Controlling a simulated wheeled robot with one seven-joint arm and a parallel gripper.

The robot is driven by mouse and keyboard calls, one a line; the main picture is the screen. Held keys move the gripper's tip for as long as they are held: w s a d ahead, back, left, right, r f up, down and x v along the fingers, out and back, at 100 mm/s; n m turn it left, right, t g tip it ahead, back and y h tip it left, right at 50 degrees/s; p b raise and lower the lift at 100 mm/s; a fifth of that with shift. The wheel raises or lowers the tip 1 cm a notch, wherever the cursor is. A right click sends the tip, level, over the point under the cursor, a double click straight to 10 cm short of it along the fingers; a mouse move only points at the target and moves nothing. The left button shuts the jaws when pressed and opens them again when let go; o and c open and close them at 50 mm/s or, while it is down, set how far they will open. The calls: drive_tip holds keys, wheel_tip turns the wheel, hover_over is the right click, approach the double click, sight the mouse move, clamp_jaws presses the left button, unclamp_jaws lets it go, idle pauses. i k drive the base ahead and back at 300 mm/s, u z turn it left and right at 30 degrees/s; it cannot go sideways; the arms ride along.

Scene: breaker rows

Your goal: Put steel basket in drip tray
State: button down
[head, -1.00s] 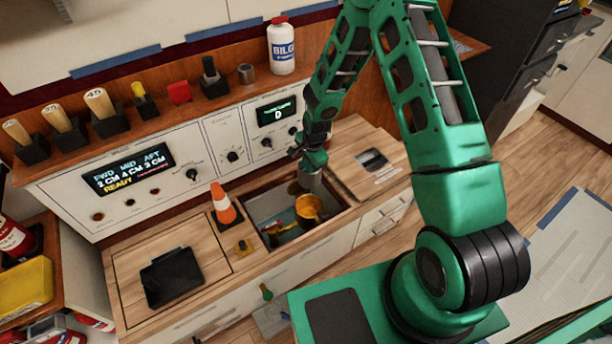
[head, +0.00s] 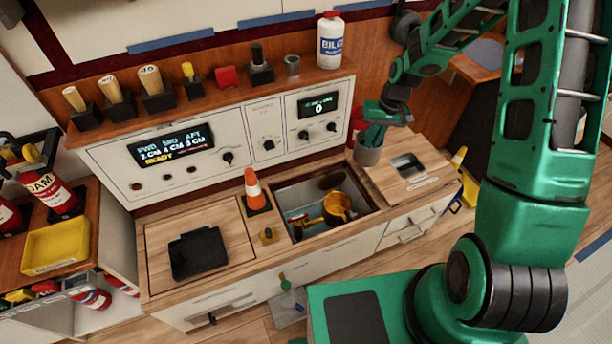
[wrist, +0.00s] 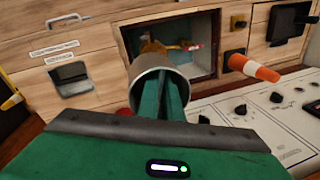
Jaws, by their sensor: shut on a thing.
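My gripper (head: 374,134) is shut on the steel basket (head: 367,153), a small grey cup-shaped cylinder. In the head view it hangs by the back right corner of the open well; whether it touches the wood there I cannot tell. In the wrist view the basket (wrist: 150,88) surrounds my green fingers (wrist: 168,100), which reach into its open mouth; the fingertips are hidden inside. A black shallow tray (head: 198,253), which looks like the drip tray, lies empty on the left wooden lid, far left of my gripper.
The open well (head: 290,200) holds a yellow pot (head: 337,208) and other items. An orange-and-white cone (head: 255,190) stands between well and left lid. A yellow tray (head: 55,246) is at far left. Bottles and handles line the shelf above the panel.

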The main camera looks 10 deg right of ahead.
sight(199, 256)
drive_tip(key=z, duration=0.05)
drive_tip(key=k, duration=0.5)
drive_tip(key=u, duration=1.3)
drive_tip(key=i, duration=0.6)
drive_tip(key=z, duration=0.15)
